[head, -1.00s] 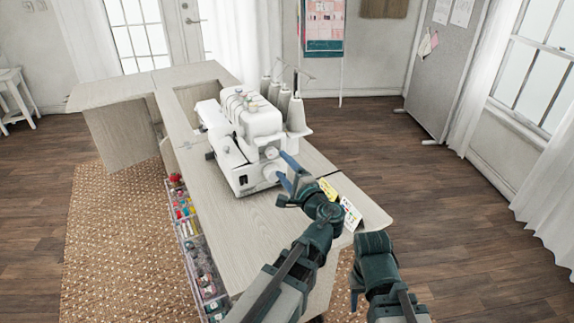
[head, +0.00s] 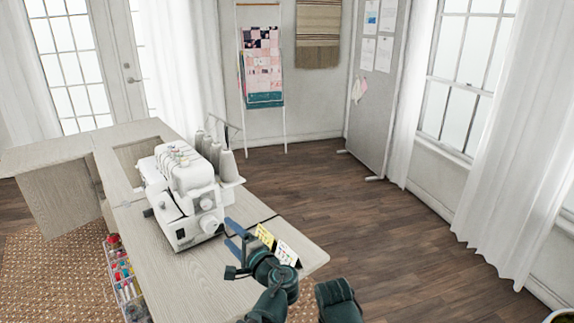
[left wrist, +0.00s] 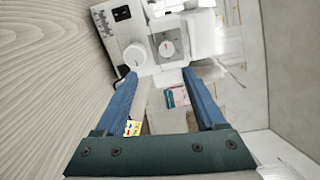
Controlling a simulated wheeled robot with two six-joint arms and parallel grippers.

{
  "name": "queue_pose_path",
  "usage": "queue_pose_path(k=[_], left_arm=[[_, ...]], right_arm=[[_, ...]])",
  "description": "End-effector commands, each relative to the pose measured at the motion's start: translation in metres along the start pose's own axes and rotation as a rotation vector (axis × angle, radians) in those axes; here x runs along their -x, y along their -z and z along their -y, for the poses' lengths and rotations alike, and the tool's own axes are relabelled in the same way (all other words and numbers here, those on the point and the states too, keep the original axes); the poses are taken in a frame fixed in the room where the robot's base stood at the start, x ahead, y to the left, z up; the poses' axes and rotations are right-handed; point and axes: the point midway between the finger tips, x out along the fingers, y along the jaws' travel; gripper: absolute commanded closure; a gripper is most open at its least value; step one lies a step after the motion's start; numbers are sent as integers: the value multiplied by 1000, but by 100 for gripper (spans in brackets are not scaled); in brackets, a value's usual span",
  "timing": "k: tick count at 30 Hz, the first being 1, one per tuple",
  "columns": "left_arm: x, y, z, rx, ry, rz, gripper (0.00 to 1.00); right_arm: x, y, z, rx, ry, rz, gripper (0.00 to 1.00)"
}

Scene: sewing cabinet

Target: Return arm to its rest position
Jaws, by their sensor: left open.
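My left gripper (head: 234,238) is over the wooden cabinet top (head: 165,262), just in front of a white serger sewing machine (head: 183,190). Its two blue fingers are apart with nothing between them. In the left wrist view the open fingers (left wrist: 157,74) point toward the serger's dials (left wrist: 150,50), with a gap to them that I cannot judge. Part of my right arm (head: 338,300) shows at the bottom edge; its gripper is out of view.
Yellow and white cards (head: 276,245) stand beside my left gripper on the cabinet. Thread cones (head: 215,150) stand behind the serger. A clear organizer (head: 125,280) of colored supplies hangs on the cabinet's left side. Wooden floor (head: 370,225) is open to the right.

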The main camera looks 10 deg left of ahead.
Motion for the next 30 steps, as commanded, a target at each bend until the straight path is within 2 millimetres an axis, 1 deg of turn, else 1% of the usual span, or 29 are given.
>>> queue_pose_path(k=[1, 2, 5, 6, 8, 9, 11, 12, 14, 15, 18, 21, 22, 24, 26, 30], left_arm=[[3, -4, 6, 33, -52, 9, 28], [5, -6, 4, 58, -94, 18, 28], [20, -13, -6, 162, -285, 57, 28], [29, -15, -13, 203, -374, 76, 28], [46, -17, -23, 259, -509, 105, 28], [60, -16, -29, 290, -601, 124, 28], [83, -16, -36, 331, -739, 153, 28], [100, -15, -40, 352, -829, 171, 28], [126, -13, -43, 377, -958, 196, 28], [143, -12, -44, 388, -1038, 212, 28], [182, -9, -42, 400, -1210, 243, 28], [212, -8, -39, 401, -1334, 263, 28], [218, -7, -38, 401, -1362, 268, 28], [230, -6, -37, 399, -1410, 275, 28], [235, -6, -37, 398, -1434, 279, 28], [239, -6, -38, 397, -1448, 281, 28]], right_arm=[[18, -1, -2, 0, 0, 0, 50], [25, -2, -2, 0, 0, 0, 50], [56, -3, -5, 0, 0, 0, 50], [69, -4, -7, 0, 0, 0, 50], [87, -5, -8, 0, 0, 0, 50], [98, -6, -9, -1, 0, 0, 50], [115, -7, -11, -1, 0, 0, 50], [125, -7, -12, -1, 0, 0, 50], [140, -8, -13, -1, 0, 0, 50], [148, -9, -14, -1, 0, 0, 50], [166, -10, -16, -1, 0, 0, 50], [176, -10, -17, -1, 0, 0, 50], [178, -10, -17, -1, 0, 0, 50], [181, -11, -17, -1, 0, 0, 50], [182, -11, -18, -1, 0, 0, 50], [181, -11, -17, -1, 0, 0, 50]])
